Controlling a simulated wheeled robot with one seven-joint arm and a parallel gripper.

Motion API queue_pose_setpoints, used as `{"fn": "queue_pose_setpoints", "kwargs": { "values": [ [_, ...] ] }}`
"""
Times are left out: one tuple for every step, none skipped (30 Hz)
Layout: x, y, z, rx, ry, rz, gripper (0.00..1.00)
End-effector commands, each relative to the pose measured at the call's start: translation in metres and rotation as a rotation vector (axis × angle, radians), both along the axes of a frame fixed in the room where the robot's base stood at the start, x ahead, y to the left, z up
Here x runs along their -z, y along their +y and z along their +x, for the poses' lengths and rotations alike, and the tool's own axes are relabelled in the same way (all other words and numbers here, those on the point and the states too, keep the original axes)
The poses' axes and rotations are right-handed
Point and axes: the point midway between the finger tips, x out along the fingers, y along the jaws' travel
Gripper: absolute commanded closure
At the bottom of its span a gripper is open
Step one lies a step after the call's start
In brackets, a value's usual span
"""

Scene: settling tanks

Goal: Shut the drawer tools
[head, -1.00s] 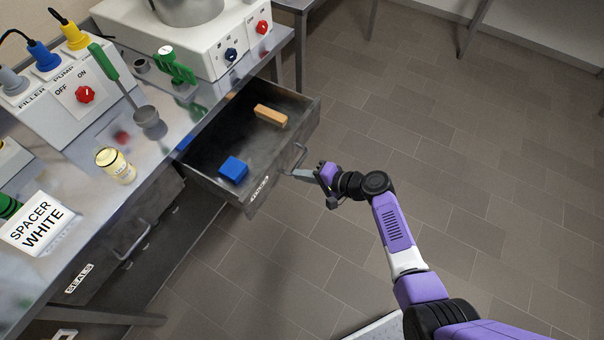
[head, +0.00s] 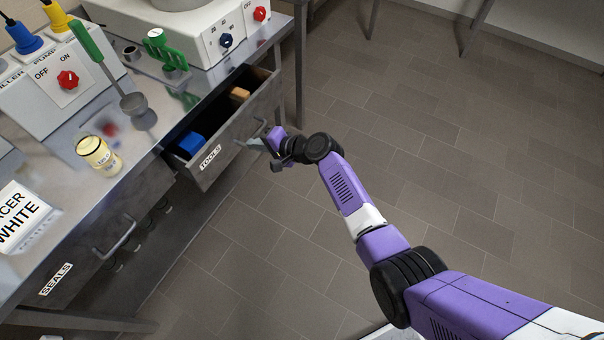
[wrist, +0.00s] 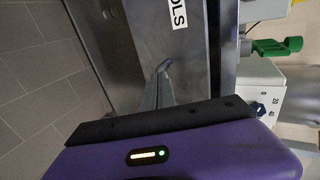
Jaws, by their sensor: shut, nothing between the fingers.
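The tools drawer (head: 228,140) is a dark grey drawer under the bench top, with a white TOOLS label on its front. It stands partly open in the head view. A blue block (head: 191,144) and an orange-brown block (head: 239,94) lie inside it. My gripper (head: 247,143) is shut and empty, with its fingertips at the drawer's front by the handle; I cannot tell for sure whether they touch. In the wrist view the shut fingers (wrist: 162,88) point at the drawer front (wrist: 140,35), where part of the label shows.
The seals drawer (head: 100,240) is closed at the left. The tiled floor (head: 420,130) to the right is clear.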

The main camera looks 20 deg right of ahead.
Motion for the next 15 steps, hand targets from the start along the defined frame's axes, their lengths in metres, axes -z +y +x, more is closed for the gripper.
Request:
{"fn": "queue_pose_setpoints", "kwargs": {
  "values": [
    [0.007,0.010,0.012,-0.004,-0.004,-0.002,1.00],
    [0.007,0.014,0.018,-0.004,-0.004,-0.002,1.00],
    [0.007,0.020,0.026,-0.003,-0.003,-0.001,1.00],
    [0.007,0.024,0.032,-0.003,-0.003,-0.001,1.00],
    [0.007,0.028,0.037,-0.002,-0.003,-0.001,1.00],
    [0.007,0.033,0.044,-0.004,-0.003,-0.001,1.00],
    [0.007,0.036,0.049,-0.003,-0.002,-0.001,1.00],
    [0.006,0.039,0.054,-0.002,-0.002,0.000,1.00],
    [0.007,0.044,0.059,-0.002,-0.002,0.000,1.00],
    [0.006,0.046,0.063,-0.002,-0.002,0.000,1.00],
    [0.006,0.049,0.067,-0.002,-0.002,0.000,1.00],
    [0.005,0.052,0.071,0.000,-0.001,0.000,1.00],
    [0.005,0.054,0.074,0.000,-0.001,0.000,1.00],
    [0.005,0.056,0.077,0.000,-0.001,0.000,1.00],
    [0.004,0.058,0.080,0.000,0.000,0.000,1.00]
  ]
}}
